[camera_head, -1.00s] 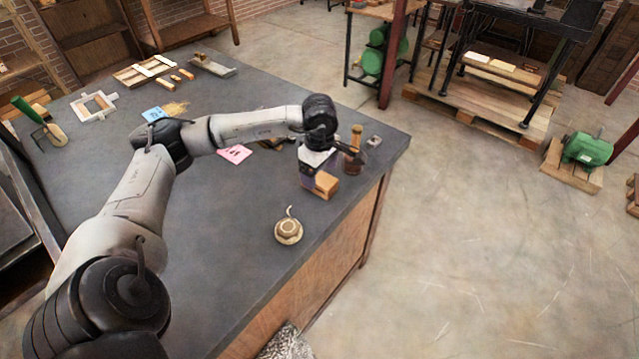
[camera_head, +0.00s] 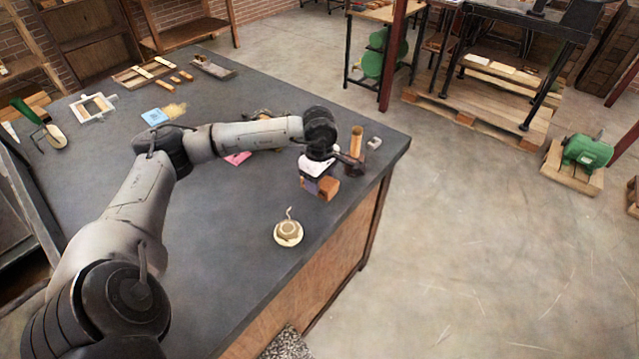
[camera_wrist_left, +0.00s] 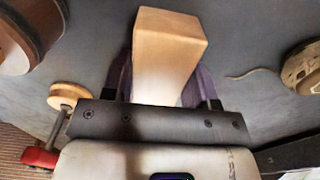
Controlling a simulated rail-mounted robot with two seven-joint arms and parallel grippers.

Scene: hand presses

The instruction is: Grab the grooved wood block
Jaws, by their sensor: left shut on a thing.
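The wood block (camera_head: 329,188) is a light orange-brown piece near the right edge of the grey bench. My left gripper (camera_head: 317,184) is shut on it, with its fingers on opposite sides. In the left wrist view, the block (camera_wrist_left: 168,52) stands out from between the purple-grey fingers of the left gripper (camera_wrist_left: 163,85). Its end face and one long face show smooth, and no groove can be seen from here. I cannot tell whether the block touches the bench. My right gripper is not in view.
A small round cream item (camera_head: 288,232) with a curved stem stands in front of the block. A wooden-handled tool (camera_head: 356,142) and a small grey piece (camera_head: 374,143) are just behind it. Blue notes (camera_head: 155,116) lie farther left. The front of the bench is clear.

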